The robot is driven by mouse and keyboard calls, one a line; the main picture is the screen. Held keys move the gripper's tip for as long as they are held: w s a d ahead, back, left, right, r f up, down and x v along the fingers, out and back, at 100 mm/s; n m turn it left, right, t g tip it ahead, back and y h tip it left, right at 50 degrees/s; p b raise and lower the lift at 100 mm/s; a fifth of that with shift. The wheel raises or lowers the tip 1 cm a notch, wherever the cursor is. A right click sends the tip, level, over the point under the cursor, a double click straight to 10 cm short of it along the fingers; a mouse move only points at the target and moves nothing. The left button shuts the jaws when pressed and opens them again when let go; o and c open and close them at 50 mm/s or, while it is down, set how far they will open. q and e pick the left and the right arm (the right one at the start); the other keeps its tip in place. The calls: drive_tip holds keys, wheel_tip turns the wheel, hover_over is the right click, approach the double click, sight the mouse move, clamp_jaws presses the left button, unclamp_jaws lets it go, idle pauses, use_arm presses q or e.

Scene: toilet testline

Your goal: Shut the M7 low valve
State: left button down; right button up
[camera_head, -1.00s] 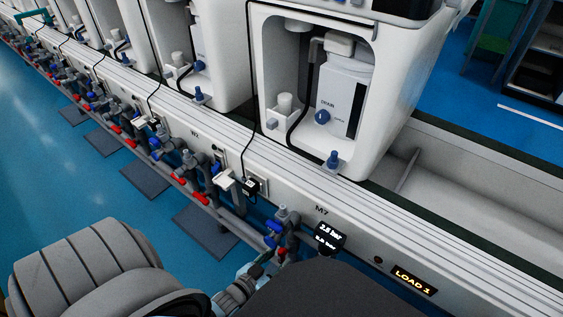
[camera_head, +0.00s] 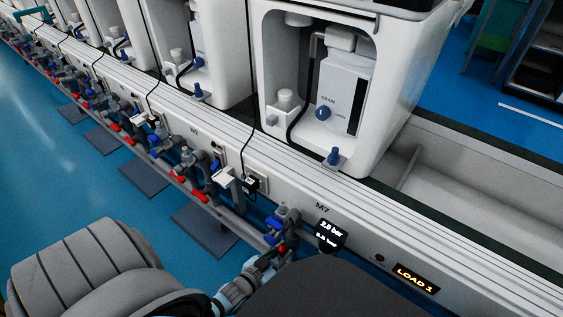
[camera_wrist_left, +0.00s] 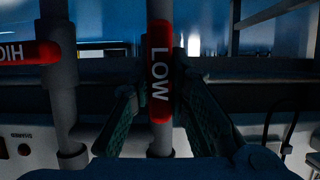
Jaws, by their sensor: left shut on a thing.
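The red LOW handle (camera_wrist_left: 160,70) stands lengthwise along its grey pipe in the left wrist view. My left gripper (camera_wrist_left: 162,112) has a green-padded finger on each side of it and is shut on its lower part. A red handle marked HIGH (camera_wrist_left: 28,53) lies crosswise on the pipe to the left; its label is partly cut off. In the head view my left gripper (camera_head: 268,262) is at the pipes below the M7 label (camera_head: 322,208); my arm largely hides the LOW handle there. My right gripper is not in view.
A small pressure display (camera_head: 330,236) stands just right of the M7 pipes, with a LOAD 1 sign (camera_head: 415,278) further right. Blue-handled valves (camera_head: 274,223) sit close above the gripper. The white rail (camera_head: 400,222) runs behind. Blue floor (camera_head: 60,190) is free at left.

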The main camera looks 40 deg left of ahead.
use_arm(q)
drive_tip(key=shift+d+m+y, duration=0.1)
drive_tip(key=shift+m+y, duration=0.2)
drive_tip(key=shift+p, duration=0.3)
drive_tip(key=shift+d+m+y+p, duration=0.1)
drive_tip(key=shift+m+y+p, duration=0.4)
drive_tip(key=shift+m+y, duration=0.45)
drive_tip(key=shift+m, duration=0.55)
drive_tip(key=shift+d+f+m+t+y, duration=0.1)
drive_tip(key=shift+m+t+y, duration=0.25)
drive_tip(key=shift+m, duration=0.15)
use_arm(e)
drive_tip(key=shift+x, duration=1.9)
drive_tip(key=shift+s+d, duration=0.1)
